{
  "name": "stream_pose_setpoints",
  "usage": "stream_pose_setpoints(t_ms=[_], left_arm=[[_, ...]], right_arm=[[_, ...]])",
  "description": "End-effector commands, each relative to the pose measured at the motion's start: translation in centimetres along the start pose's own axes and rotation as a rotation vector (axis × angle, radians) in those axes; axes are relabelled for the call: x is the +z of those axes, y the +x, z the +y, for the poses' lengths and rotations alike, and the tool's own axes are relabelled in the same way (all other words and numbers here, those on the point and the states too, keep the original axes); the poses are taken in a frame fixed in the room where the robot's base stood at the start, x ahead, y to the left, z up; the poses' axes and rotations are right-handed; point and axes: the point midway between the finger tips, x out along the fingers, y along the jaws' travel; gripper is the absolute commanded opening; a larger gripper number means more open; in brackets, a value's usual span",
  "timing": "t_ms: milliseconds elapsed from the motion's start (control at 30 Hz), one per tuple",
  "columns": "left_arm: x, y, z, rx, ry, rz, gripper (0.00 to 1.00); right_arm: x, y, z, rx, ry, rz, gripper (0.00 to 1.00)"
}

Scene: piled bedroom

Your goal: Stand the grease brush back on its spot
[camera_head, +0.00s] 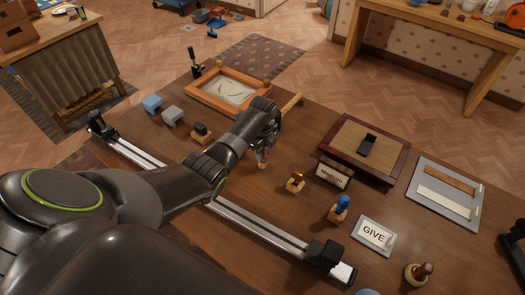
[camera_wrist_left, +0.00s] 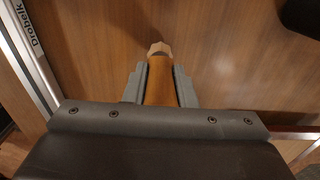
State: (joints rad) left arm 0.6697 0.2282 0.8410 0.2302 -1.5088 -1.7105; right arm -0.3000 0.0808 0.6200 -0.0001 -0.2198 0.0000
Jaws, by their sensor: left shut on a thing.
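My left gripper (camera_head: 265,122) is over the middle of the brown table, shut on an orange-brown wooden piece, which I take to be the grease brush. In the left wrist view the brush (camera_wrist_left: 161,82) lies between both fingers of the gripper (camera_wrist_left: 160,88), its pale faceted end pointing away from the palm. In the head view a short wooden part of the brush (camera_head: 262,158) shows below the gripper, close to the tabletop; I cannot tell whether it touches. My arm and gripper hide the rest. No marked spot for it can be made out.
A wooden-framed tray (camera_head: 232,92) lies behind the gripper, and a wooden bar (camera_head: 291,103) beside it. A metal rail (camera_head: 255,228) runs along the front.

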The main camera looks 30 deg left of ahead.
Motion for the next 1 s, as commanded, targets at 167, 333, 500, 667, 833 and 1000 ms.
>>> stream_pose_setpoints(t_ms=[167, 333, 500, 667, 833, 1000], left_arm=[[0.0, 0.4, 0.0, 0.000, 0.000, 0.000, 0.00], [0.0, 0.8, 0.0, -0.001, 0.000, 0.000, 0.00], [0.0, 1.1, 0.0, 0.000, 0.000, 0.000, 0.00], [0.0, 1.4, 0.0, -0.001, 0.000, 0.000, 0.00], [0.0, 1.4, 0.0, -0.001, 0.000, 0.000, 0.27], [0.0, 1.4, 0.0, 0.000, 0.000, 0.000, 0.49]], right_arm=[[0.0, 0.3, -0.1, 0.000, 0.000, 0.001, 0.36], [0.0, 0.6, -0.1, -0.001, 0.000, 0.001, 0.36], [0.1, 0.8, -0.2, -0.001, 0.001, 0.001, 0.36], [0.1, 1.1, -0.2, -0.002, 0.001, 0.001, 0.36], [0.1, 1.0, -0.2, -0.002, 0.001, 0.001, 0.36], [0.1, 1.0, -0.2, -0.002, 0.001, 0.000, 0.36]])
